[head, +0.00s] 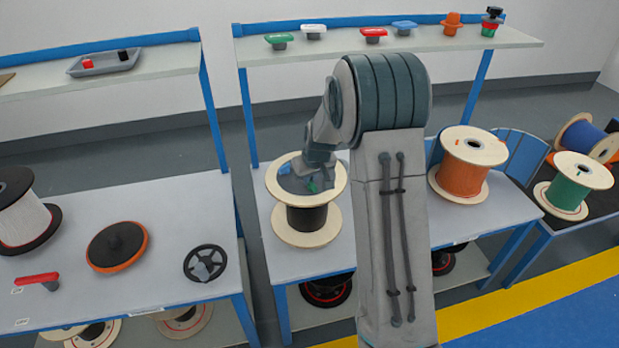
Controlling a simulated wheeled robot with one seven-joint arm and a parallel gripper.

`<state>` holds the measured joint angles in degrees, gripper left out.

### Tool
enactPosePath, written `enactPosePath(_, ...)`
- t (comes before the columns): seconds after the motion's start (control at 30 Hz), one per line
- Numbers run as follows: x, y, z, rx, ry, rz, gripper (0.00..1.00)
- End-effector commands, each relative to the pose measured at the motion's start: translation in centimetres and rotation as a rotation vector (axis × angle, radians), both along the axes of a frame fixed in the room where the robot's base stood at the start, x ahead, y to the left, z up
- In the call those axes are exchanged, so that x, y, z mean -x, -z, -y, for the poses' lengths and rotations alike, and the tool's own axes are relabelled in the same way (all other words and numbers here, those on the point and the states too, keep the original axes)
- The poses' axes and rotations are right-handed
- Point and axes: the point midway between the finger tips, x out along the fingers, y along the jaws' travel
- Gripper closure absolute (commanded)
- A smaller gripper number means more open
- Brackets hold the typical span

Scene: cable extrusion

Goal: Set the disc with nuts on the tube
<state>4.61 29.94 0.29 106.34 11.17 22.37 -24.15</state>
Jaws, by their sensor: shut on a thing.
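My gripper (308,183) is over the upper flange of a wooden spool wound with black cable (307,218). I cannot tell which of these is the disc with nuts, and I cannot make out the tube.
A black-flanged spool of white cable (22,215) and a red handle (37,280) are on the left table (165,209). An orange spool (465,165) stands right of my arm; a green spool (572,185) is farther right. Shelves behind hold a grey tray (103,63) and several small coloured parts.

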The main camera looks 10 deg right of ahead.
Motion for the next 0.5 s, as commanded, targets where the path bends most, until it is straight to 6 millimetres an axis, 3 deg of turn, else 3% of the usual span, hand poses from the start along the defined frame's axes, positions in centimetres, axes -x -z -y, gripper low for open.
enactPosePath(0.5, -0.11, 0.47, 0.01, 0.000, 0.000, 0.004, 1.00)
